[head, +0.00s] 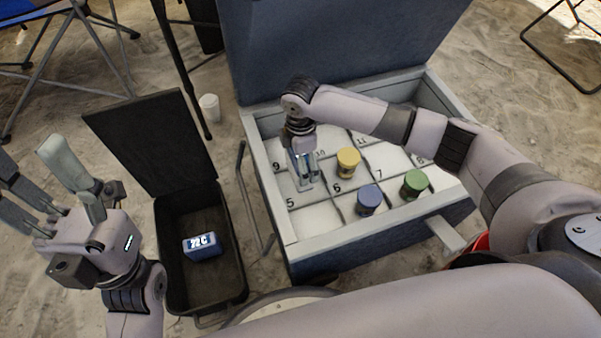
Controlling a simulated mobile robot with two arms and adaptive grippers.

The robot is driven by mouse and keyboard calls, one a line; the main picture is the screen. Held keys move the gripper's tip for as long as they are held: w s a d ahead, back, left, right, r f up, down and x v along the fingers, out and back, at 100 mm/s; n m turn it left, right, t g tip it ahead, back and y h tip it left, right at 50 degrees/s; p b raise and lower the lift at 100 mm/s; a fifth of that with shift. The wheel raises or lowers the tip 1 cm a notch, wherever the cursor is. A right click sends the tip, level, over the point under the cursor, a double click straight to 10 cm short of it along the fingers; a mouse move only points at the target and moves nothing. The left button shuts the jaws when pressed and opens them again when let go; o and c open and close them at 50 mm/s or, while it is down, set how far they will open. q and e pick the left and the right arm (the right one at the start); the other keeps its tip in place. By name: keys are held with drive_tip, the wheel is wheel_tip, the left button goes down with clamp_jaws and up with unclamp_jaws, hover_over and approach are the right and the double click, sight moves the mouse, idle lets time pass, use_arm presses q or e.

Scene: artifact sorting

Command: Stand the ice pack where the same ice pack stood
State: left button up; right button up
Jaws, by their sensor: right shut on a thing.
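The cooler (300,254) is open, with a white floor split into numbered cells. My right gripper (304,174) reaches down into its left part, near the numbers 9, 10 and 5. It is shut on a small blue thing, probably an ice pack, mostly hidden by the fingers. I cannot tell whether that thing touches the floor. A blue ice pack (203,246) with a white label, which seems to read 72C, lies in the open black case (172,292). My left gripper (38,180) is open and empty, left of the case.
Yellow (348,161), blue (369,199) and green (414,184) round jars stand in other cooler cells. The black case's lid (150,140) stands raised. A white cup (209,107) stands on the sand behind it. The front-left cooler cell looks empty.

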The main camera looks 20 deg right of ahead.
wheel_tip(320, 180, down, 6)
drive_tip(key=b, duration=0.2)
drive_tip(key=shift+r+b, duration=0.15)
drive_tip(key=shift+b, duration=0.2)
drive_tip(key=shift+r, duration=0.1)
drive_tip(key=o, duration=1.3)
